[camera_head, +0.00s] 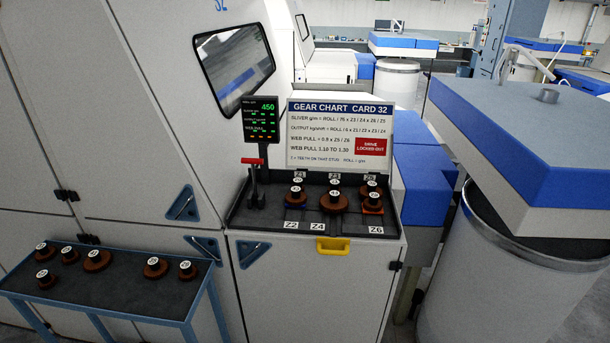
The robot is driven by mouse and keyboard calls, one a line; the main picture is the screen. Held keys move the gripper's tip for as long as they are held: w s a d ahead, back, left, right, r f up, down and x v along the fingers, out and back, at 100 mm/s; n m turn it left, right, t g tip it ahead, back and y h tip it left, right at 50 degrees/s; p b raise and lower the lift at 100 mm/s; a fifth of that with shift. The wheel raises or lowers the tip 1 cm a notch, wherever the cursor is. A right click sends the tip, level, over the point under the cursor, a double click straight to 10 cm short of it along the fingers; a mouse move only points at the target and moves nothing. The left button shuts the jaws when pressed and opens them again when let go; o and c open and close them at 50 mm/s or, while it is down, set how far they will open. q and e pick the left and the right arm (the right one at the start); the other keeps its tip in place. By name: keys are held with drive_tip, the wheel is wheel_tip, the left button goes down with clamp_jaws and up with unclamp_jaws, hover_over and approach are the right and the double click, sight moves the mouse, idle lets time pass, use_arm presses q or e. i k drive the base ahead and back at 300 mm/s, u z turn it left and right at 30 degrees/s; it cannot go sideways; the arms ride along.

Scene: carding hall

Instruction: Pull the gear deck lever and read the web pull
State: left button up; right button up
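The gear deck lever (253,161) has a red handle on a dark upright stem and stands at the left end of the black gear deck (262,221). Above it is a small dark display (261,115) with a green 450 on top and smaller lines below; the web pull value is too small to read. The gear chart (343,135) for card 32 stands behind the deck and reads "web pull 1.10 to 1.30". A red label on it reads "drive locked out". Several brown gears (334,202) sit on the deck by Z labels. Neither gripper is in view.
A blue-framed side table (115,290) at lower left holds several brown gears with dark hubs. A yellow handle (333,246) is on the cabinet front below the deck. A large white can (470,275) under a blue-and-white machine top stands at right.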

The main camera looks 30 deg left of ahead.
sight(253, 161)
drive_tip(key=z, duration=0.15)
drive_tip(key=i, duration=1.15)
drive_tip(key=u, duration=0.8)
